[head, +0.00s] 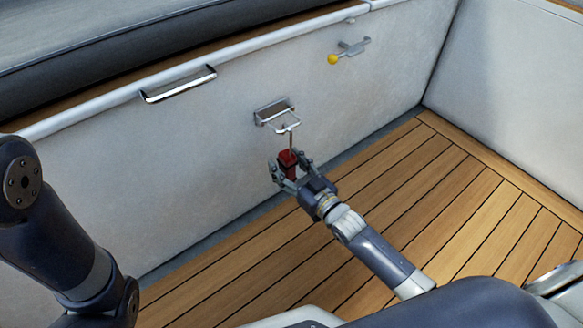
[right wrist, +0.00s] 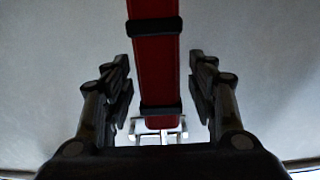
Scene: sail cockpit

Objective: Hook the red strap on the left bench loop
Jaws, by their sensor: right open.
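The red strap (head: 288,158) hangs against the white bench side in the head view. A thin metal piece runs from its top up to the metal bench loop (head: 287,126); the contact there is too small to make out. My right gripper (head: 292,170) is open, with its fingers on either side of the strap. In the right wrist view the red strap (right wrist: 156,70), with black bands, passes between the spread fingers with gaps on both sides. The loop (right wrist: 150,124) shows behind the strap's lower end. My left arm shows at the left edge, but its gripper is out of view.
A chrome grab handle (head: 180,85) is on the bench side to the left. A metal fitting with a yellow knob (head: 333,59) is up to the right. The slatted wooden floor (head: 450,180) is clear to the right of my right arm.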

